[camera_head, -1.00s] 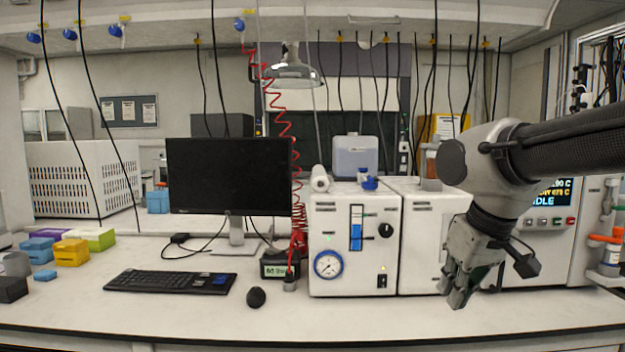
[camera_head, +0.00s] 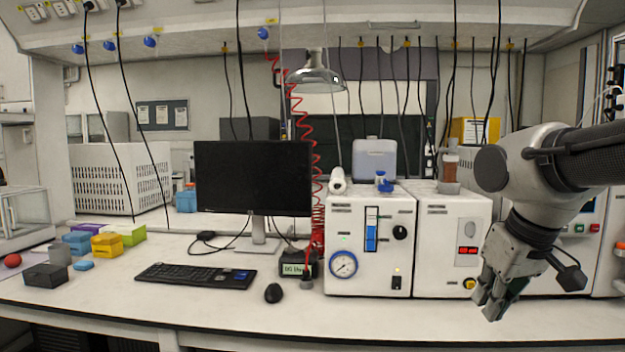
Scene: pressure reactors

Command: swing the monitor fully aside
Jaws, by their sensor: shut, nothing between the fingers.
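The monitor (camera_head: 252,178) is a black flat screen on a silver stand (camera_head: 260,238), upright on the bench left of the middle. It faces the front. My gripper (camera_head: 489,309) is at the right, pointing down in front of the right white reactor unit. Its fingers are closed with nothing between them. It is well apart from the monitor, with the white units between them in the picture.
A black keyboard (camera_head: 196,275) and mouse (camera_head: 273,292) lie in front of the monitor. A white unit with a gauge (camera_head: 370,240) stands right of it. A red coiled hose (camera_head: 309,150) hangs by its right edge. Coloured boxes (camera_head: 107,244) stand at left.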

